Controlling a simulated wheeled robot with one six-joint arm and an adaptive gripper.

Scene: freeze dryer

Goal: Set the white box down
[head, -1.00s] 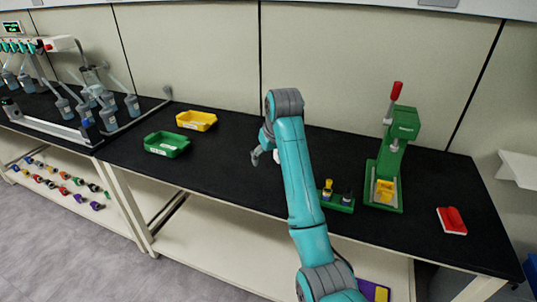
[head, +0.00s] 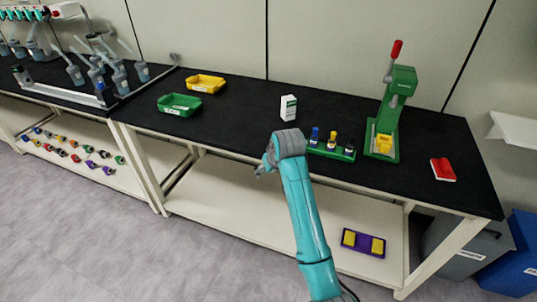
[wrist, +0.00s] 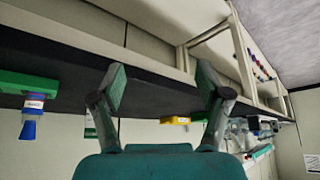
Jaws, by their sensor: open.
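The white box (head: 288,108), with a green panel on its front, stands upright on the black bench top in the head view. My gripper (head: 262,168) is in front of the bench's front edge, to the lower left of the box and apart from it. In the wrist view my gripper (wrist: 161,84) has its two fingers spread wide with nothing between them.
A green tray (head: 180,105) and a yellow tray (head: 206,83) lie left of the box. A green rack (head: 330,152) with small bottles, a green press (head: 384,140) and a red-and-white object (head: 443,169) are to the right. Bare bench surrounds the box.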

